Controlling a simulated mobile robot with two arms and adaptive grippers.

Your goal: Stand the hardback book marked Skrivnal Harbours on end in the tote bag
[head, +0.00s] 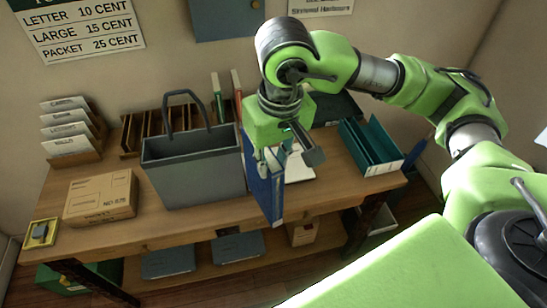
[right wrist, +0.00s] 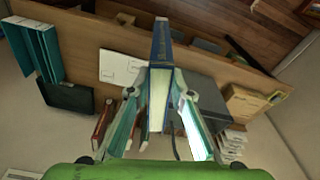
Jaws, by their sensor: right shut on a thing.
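A blue hardback book (head: 264,190) is held upright by my right gripper (head: 272,158), just right of the tote bag. In the right wrist view the book (right wrist: 162,50) sits between the two fingers (right wrist: 161,97), its dark blue spine pointing away and its pale page edges showing. Its title is too small to read. The grey tote bag (head: 193,172), with its handles raised, stands open on the wooden table. The tote bag (right wrist: 205,97) also shows in the right wrist view, right of the book and partly hidden by a finger. My left gripper is not in view.
The table (head: 155,228) also bears a cardboard parcel (head: 101,196) at left, a card rack (head: 72,130) at back left and teal folders (head: 368,148) at right. Two slim books (head: 217,98) stand behind the bag. A white sheet (head: 299,165) lies behind the book.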

